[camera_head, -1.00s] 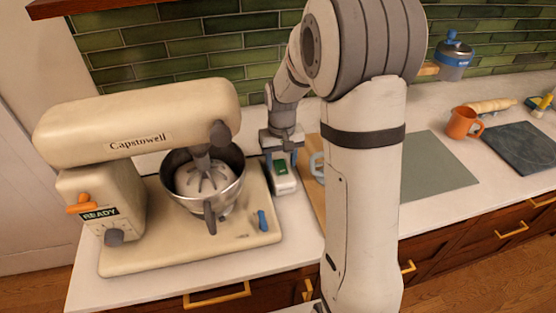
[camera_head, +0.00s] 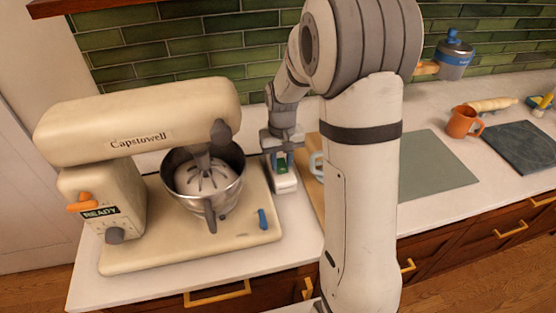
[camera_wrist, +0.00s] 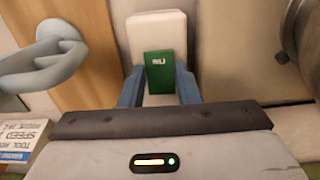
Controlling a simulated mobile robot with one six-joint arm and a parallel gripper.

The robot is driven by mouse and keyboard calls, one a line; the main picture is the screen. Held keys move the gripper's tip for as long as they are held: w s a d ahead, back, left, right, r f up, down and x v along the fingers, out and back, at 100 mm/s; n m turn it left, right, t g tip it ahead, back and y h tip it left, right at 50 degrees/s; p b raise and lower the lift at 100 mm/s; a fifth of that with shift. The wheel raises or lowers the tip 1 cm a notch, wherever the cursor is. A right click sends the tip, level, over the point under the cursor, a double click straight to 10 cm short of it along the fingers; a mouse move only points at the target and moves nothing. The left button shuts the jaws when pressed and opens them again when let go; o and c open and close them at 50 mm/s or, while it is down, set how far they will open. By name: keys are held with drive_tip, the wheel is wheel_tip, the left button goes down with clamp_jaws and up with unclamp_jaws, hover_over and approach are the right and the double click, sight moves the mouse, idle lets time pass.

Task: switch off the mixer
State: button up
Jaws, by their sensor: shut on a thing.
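The cream stand mixer (camera_head: 140,125) stands at the left in the head view. It has a panel reading READY (camera_head: 100,212), an orange lever (camera_head: 82,202), a grey knob (camera_head: 115,235) and a blue lever (camera_head: 262,219) on its base. A small white block (camera_head: 284,184) with a green part lies just right of the mixer base. My gripper (camera_head: 281,165) points down at this block. In the wrist view, its blue fingers (camera_wrist: 160,78) are shut on the green part (camera_wrist: 160,66), one on each side. The marking on the green part is too small to read.
The mixer's steel bowl (camera_head: 228,190) is close left of my gripper. A wooden board and a pale blue-grey handled thing (camera_wrist: 45,65) are on its other side. An orange mug (camera_head: 463,123) and a dark slab (camera_head: 525,146) are further right. The tiled wall (camera_head: 180,52) is behind.

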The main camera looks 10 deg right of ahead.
sight(279, 159)
drive_tip(key=shift+w+r+g+p, duration=0.15)
drive_tip(key=shift+r+g+p, duration=0.1)
drive_tip(key=shift+g+p, duration=0.45)
drive_tip(key=shift+w+f+g+p, duration=0.2)
drive_tip(key=shift+w+g+p, duration=0.05)
drive_tip(key=shift+g+p, duration=0.65)
drive_tip(key=o, duration=1)
drive_tip(key=b+v, duration=0.1)
drive_tip(key=v, duration=0.5)
drive_tip(key=shift+r, duration=0.4)
drive_tip(key=shift+w+r, duration=0.15)
drive_tip(key=shift+r, duration=0.3)
